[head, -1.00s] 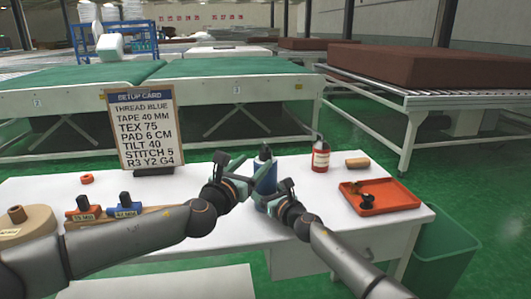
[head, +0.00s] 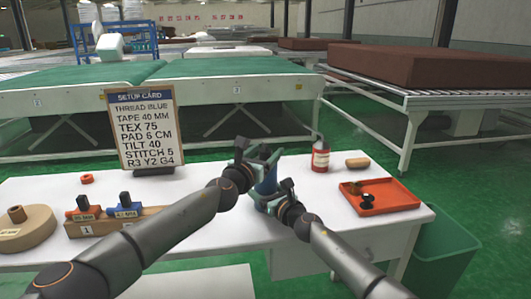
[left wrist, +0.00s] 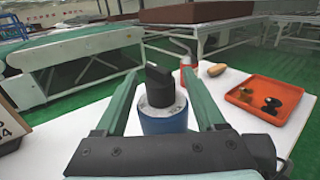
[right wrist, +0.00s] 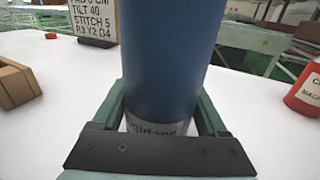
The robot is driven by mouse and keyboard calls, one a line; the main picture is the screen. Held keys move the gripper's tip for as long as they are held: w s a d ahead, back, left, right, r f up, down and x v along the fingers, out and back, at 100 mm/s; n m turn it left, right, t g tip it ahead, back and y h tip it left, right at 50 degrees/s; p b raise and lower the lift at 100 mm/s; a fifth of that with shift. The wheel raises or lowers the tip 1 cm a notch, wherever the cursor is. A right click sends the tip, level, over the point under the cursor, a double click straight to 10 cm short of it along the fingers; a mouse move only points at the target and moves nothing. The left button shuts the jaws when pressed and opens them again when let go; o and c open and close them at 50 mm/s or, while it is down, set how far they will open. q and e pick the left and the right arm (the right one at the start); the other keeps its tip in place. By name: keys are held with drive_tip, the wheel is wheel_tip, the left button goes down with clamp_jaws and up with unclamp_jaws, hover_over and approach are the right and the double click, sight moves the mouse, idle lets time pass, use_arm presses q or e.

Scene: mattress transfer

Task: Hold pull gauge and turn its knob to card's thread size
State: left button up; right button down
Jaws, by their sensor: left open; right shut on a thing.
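The pull gauge (right wrist: 168,60) is a blue upright cylinder on the white table, and its black knob (left wrist: 160,88) sits on a pale dial at the top. My right gripper (right wrist: 165,110) is shut on the lower body of the gauge. My left gripper (left wrist: 163,85) is open, with its fingers on either side of the knob and apart from it; it also shows in the head view (head: 257,152) at the gauge's top. The setup card (head: 143,130) stands at the back of the table and reads TEX 75. The dial's marks are too small to read.
A red bottle (head: 320,158) and an orange tray (head: 405,195) with small dark and brass parts stand to the right. A wooden rack (head: 115,222) with orange and blue pieces, a round wooden piece (head: 35,225) and an orange ring (head: 87,178) are at the left.

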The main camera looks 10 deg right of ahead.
idle(0.3)
use_arm(q)
clamp_jaws()
idle(0.5)
